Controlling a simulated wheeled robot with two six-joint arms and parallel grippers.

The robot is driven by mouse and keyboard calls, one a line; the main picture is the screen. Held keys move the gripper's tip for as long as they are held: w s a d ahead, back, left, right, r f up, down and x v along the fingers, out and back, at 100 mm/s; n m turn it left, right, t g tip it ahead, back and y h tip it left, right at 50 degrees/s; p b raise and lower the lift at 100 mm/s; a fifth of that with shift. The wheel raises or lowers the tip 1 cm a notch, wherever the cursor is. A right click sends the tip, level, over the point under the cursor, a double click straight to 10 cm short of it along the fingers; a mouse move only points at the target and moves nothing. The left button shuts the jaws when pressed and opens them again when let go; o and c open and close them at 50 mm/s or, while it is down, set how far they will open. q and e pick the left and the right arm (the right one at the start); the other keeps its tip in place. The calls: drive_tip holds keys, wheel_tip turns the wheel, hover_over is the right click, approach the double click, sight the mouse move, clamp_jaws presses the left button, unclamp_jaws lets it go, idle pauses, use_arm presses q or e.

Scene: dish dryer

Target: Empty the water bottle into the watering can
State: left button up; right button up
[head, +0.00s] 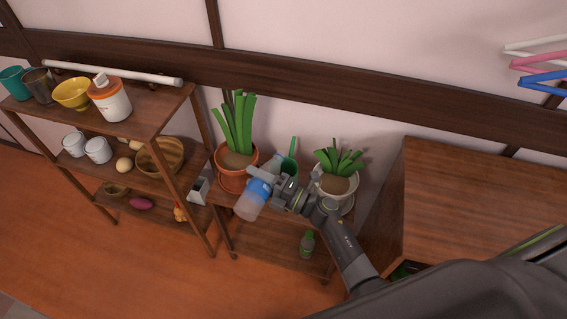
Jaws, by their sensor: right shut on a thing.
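The water bottle (248,205) is clear with a blue label. My right gripper (270,188) is shut around its middle and holds it tilted. Its wider end points to the lower left, toward the camera, and its narrow end to the upper right. The watering can seems to be the green vessel (290,168) between the two potted plants, with a thin green part sticking up. The bottle's narrow end overlaps it in the picture. Whether they touch, and whether water flows, I cannot tell. The gripper hides part of the vessel. My left gripper is not in view.
A tall plant in a terracotta pot (224,158) stands left of the vessel, and a plant in a white pot (324,184) right. A small green bottle (307,244) is on the lower shelf. A dish-laden rack (150,122) is left, a wooden cabinet (480,200) right.

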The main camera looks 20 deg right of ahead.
drive_tip(key=shift+w+d+m+p, duration=0.1)
drive_tip(key=shift+d+m+p, duration=0.05)
drive_tip(key=shift+m+p, duration=1)
idle(2.3)
drive_tip(key=shift+w+d+r+m+t+h+p, duration=0.15)
drive_tip(key=shift+r+m+t+h+p, duration=0.2)
drive_tip(key=shift+r+m+p, duration=0.45)
